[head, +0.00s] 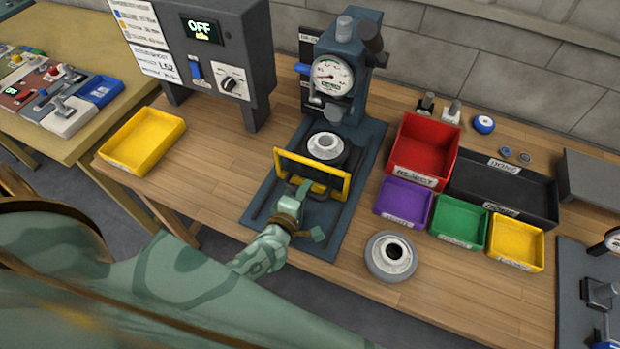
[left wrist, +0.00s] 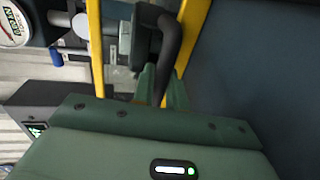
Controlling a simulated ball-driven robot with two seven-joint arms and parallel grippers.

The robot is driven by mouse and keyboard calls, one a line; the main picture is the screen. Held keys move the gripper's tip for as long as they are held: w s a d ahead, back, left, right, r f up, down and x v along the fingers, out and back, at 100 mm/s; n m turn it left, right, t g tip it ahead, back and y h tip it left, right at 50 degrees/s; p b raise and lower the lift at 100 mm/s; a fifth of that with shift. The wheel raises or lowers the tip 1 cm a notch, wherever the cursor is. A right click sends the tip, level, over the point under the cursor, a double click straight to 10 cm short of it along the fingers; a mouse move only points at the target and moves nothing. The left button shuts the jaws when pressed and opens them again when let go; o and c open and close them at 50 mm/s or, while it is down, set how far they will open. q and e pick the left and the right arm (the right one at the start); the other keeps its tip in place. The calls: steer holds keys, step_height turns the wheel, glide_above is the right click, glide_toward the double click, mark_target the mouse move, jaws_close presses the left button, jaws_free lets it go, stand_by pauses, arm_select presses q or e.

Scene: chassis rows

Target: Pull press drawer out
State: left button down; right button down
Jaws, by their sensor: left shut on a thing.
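The press (head: 340,75) stands at the back of the bench with a round gauge on its front. Its drawer has a yellow frame (head: 345,190) facing me, with a dark handle in front; the yellow frame also shows in the left wrist view (left wrist: 97,45). A grey round part with a pale centre (head: 326,146) sits behind the frame, under the press. My left gripper (head: 300,190) is shut on the drawer handle, which shows as a dark curved bar in the left wrist view (left wrist: 187,35). My right gripper is in neither view.
A loose grey wheel-like part (head: 377,270) lies on the bench right of the press base. Red (head: 412,160), purple (head: 392,207), green (head: 446,225), yellow (head: 500,253) and black (head: 540,197) bins stand to the right. A yellow tray (head: 118,160) and control box (head: 262,75) stand left.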

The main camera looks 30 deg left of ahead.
arm_select(q)
steer(key=v, duration=0.4)
steer(key=f+p+v, duration=0.1)
steer(key=v, duration=0.3)
steer(key=f+v, duration=0.1)
steer(key=v, duration=0.3)
steer(key=shift+s+d+f, duration=0.1)
steer(key=shift+s+f, duration=0.2)
steer(key=shift+s, duration=0.15)
steer(key=c, duration=1.5)
jaws_free()
steer(key=v, duration=1.6)
steer(key=shift+s+p, duration=0.15)
steer(key=shift+p, duration=0.2)
